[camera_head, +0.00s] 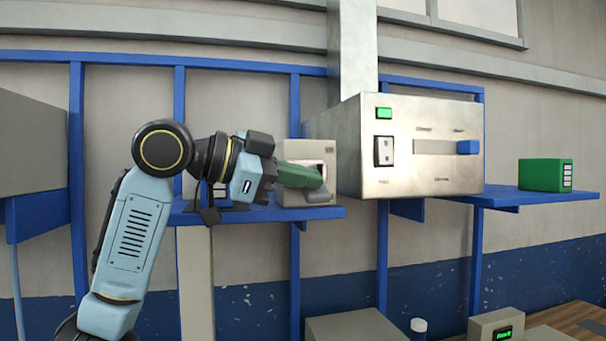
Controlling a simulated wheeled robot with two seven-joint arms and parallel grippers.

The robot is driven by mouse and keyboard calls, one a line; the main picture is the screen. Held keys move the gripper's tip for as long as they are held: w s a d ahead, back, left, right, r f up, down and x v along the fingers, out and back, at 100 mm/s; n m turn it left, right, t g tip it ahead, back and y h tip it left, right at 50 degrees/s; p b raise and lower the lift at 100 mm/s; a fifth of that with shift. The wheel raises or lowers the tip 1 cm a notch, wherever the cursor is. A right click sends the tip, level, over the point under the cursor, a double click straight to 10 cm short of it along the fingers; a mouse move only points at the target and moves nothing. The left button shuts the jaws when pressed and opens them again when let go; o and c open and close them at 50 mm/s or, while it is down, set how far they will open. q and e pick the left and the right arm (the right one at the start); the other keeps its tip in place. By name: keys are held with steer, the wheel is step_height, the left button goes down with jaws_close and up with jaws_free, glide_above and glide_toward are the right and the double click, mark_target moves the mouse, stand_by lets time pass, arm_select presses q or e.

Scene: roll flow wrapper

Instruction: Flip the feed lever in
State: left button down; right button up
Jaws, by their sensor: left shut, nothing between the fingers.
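A large steel machine (428,170) stands on the blue shelf. Its front has a green lit display (384,113), a black-and-white rocker switch (384,151) and a pale horizontal slot (432,147). A blue lever knob (468,147) sits at the slot's right end. My left gripper (270,175) is shut and empty, well left of the steel machine. It is in front of a small beige unit (327,154), beside a dark green piece (302,176) at that unit's opening. I cannot tell whether they touch. My right gripper is out of view.
A green box (545,175) stands on the right end of the shelf (505,198). Blue uprights (382,250) hold the shelf.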

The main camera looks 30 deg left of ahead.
arm_select(q)
steer(key=shift+f+m, duration=0.15)
steer(key=shift+m, duration=0.15)
stand_by(0.5)
steer(key=s+a+r+p, duration=0.1)
steer(key=s+a+r, duration=0.3)
steer(key=s, duration=0.5)
steer(key=shift+a+r, duration=0.4)
steer(key=shift+r, duration=0.35)
